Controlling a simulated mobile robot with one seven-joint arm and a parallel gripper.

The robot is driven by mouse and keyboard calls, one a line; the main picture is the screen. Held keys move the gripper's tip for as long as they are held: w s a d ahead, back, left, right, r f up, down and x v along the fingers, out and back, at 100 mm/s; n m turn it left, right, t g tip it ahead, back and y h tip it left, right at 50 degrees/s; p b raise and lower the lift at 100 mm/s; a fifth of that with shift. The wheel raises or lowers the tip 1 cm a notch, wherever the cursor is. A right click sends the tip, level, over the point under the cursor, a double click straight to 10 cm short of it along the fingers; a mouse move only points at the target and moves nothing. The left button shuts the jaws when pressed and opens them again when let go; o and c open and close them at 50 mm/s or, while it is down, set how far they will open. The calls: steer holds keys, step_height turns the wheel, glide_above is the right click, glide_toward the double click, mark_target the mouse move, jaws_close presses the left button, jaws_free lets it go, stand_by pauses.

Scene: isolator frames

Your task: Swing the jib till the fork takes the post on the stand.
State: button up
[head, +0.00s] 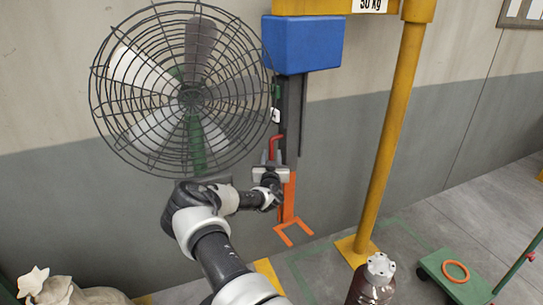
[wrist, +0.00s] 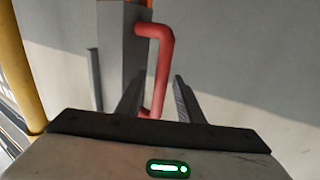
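A dark upright mast (head: 291,115) hangs below a blue housing (head: 302,44) on the yellow jib (head: 393,120). Its lower part is orange and ends in a two-pronged orange fork (head: 291,229) low over the floor. A red handle (head: 278,147) sticks out from the mast; it also shows in the wrist view (wrist: 163,60). My gripper (head: 271,157) is at the handle. In the wrist view its fingers (wrist: 159,77) stand apart, with the handle's upright bar between them and gaps showing. I cannot make out the post or the stand for certain.
A large caged fan (head: 190,90) stands left of the mast, close to my arm. A dark red bottle-like thing with a pale top (head: 372,282) is at the front. A green cart (head: 437,275) carries an orange ring (head: 456,271). Pale sacks (head: 60,290) lie front left.

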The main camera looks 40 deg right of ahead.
steer(key=shift+w+d, duration=0.3)
steer(key=shift+w, duration=0.1)
jaws_close()
